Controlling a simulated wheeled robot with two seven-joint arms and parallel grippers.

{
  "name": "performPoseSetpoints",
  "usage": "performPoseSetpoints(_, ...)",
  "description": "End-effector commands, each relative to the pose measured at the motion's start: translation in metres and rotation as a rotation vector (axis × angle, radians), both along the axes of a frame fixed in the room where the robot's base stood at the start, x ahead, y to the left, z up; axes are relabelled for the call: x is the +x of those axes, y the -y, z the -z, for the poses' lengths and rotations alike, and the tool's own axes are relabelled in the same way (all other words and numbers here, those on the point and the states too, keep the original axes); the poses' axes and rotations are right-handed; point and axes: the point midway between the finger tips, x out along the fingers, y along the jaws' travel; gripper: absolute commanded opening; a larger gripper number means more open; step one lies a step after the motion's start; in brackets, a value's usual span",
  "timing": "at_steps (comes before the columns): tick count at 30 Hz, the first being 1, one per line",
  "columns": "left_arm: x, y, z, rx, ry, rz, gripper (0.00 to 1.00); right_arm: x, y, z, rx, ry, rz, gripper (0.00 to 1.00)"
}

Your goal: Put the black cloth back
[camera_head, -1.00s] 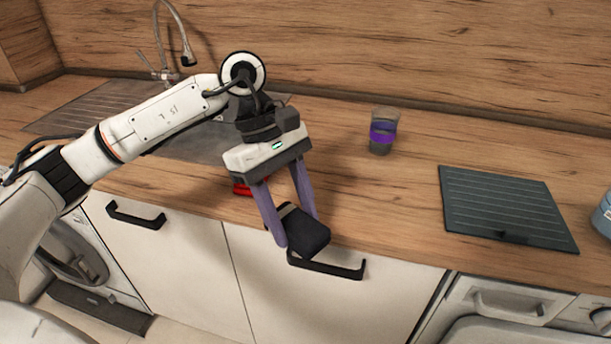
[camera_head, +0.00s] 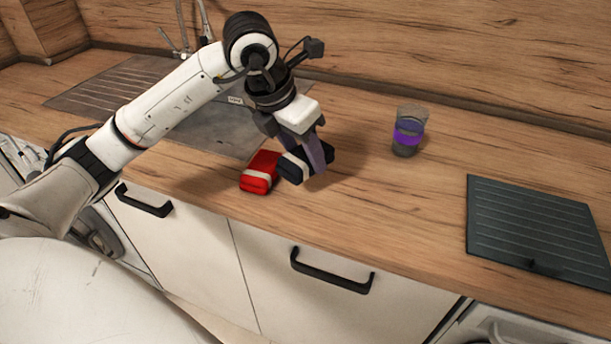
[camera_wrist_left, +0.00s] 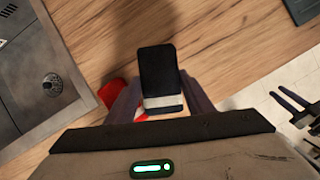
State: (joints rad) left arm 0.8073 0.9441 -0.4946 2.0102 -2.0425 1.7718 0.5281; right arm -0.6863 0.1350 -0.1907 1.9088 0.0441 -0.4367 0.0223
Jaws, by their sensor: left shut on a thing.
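The black cloth is a folded dark block with a pale band (camera_head: 291,168); it also shows in the left wrist view (camera_wrist_left: 158,72). My left gripper (camera_head: 306,158) is shut on it, with a purple-grey finger on each side. It holds the cloth just right of a red folded cloth with a pale band (camera_head: 259,173), at or slightly above the worktop; I cannot tell whether it touches the wood. In the left wrist view the red cloth (camera_wrist_left: 115,92) is partly hidden behind a finger. My right gripper is not in view.
A cup with a purple band (camera_head: 408,132) stands to the right of the cloths. A dark ribbed board (camera_head: 540,228) lies further right. The sink (camera_head: 215,128) is behind my left arm. Wood (camera_head: 375,195) is bare between the cloths and the board.

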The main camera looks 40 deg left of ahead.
Motion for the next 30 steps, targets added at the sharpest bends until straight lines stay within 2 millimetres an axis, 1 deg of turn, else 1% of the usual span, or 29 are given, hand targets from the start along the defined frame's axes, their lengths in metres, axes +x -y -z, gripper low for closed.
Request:
performPoseSetpoints(1,-0.001,0.000,0.008,0.000,-0.002,0.001,0.27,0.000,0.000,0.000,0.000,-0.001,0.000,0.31)
performPoseSetpoints(5,0.000,0.000,0.018,-0.001,0.000,0.001,0.27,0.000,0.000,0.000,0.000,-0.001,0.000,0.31)
performPoseSetpoints(12,-0.001,0.000,0.052,-0.001,-0.002,0.003,0.27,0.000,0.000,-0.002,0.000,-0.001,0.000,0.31)
performPoseSetpoints(15,0.000,0.000,0.057,-0.001,0.001,0.004,0.27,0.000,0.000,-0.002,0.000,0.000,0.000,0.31)
performPoseSetpoints(21,0.000,0.001,0.057,-0.001,0.002,0.004,0.27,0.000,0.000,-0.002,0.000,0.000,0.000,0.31)
performPoseSetpoints(24,0.000,0.000,0.060,-0.001,0.001,0.004,0.27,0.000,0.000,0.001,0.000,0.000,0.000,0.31)
performPoseSetpoints(25,0.000,0.000,0.059,-0.001,0.001,0.004,0.51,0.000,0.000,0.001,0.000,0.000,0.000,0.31)
performPoseSetpoints(27,0.000,0.000,0.058,-0.001,0.001,0.004,0.63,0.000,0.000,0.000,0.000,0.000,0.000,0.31)
performPoseSetpoints(28,0.000,0.000,0.058,-0.001,0.001,0.004,0.66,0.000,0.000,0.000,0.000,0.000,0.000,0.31)
performPoseSetpoints(30,0.000,0.000,0.058,-0.001,0.001,0.004,0.66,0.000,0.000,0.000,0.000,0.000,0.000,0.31)
